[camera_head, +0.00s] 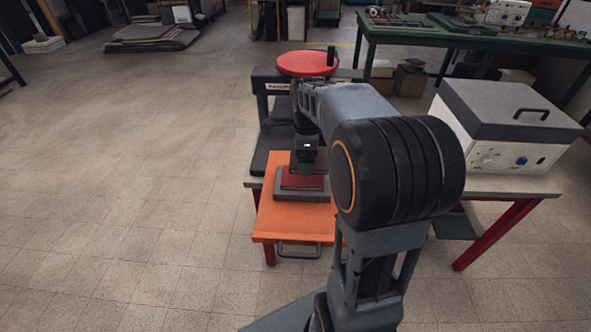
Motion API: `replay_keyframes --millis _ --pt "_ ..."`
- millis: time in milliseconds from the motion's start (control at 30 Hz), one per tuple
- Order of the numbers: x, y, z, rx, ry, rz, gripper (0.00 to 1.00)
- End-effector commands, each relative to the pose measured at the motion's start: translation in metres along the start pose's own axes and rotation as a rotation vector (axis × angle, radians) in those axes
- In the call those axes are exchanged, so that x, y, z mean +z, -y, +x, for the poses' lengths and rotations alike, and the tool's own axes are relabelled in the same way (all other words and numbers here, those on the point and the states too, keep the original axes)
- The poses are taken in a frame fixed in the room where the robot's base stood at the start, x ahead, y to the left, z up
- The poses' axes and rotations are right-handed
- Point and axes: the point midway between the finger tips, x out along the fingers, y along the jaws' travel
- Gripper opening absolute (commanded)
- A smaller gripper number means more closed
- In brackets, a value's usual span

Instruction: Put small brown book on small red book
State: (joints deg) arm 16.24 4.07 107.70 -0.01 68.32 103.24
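A small dark red book (303,183) lies flat on a grey slab-like item (302,197) on the orange board. My gripper (305,168) points down directly above the red book, close to it. A brownish-red patch (295,158) shows beside and behind the gripper; it may be the small brown book, but I cannot tell if it is held or lying there. The fingertips are small and dark, so their opening is unclear.
The orange board (275,220) has bare room at its front and left. A press-like machine with a red wheel (307,63) stands behind. A white box with a grey lid (508,125) stands right. A green table (450,38) is farther back.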

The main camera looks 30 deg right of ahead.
Motion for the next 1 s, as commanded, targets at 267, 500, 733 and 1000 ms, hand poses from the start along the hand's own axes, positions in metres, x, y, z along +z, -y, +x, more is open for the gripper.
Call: replay_keyframes --millis 267,500,733,1000 --pt "0.019 0.017 0.031 -0.001 0.000 0.000 0.67" --pt "0.024 0.021 0.039 0.000 0.000 -0.001 0.67" --pt "0.027 0.025 0.068 0.001 0.000 0.000 0.67" --pt "0.027 0.025 0.074 -0.002 0.001 0.000 0.67"
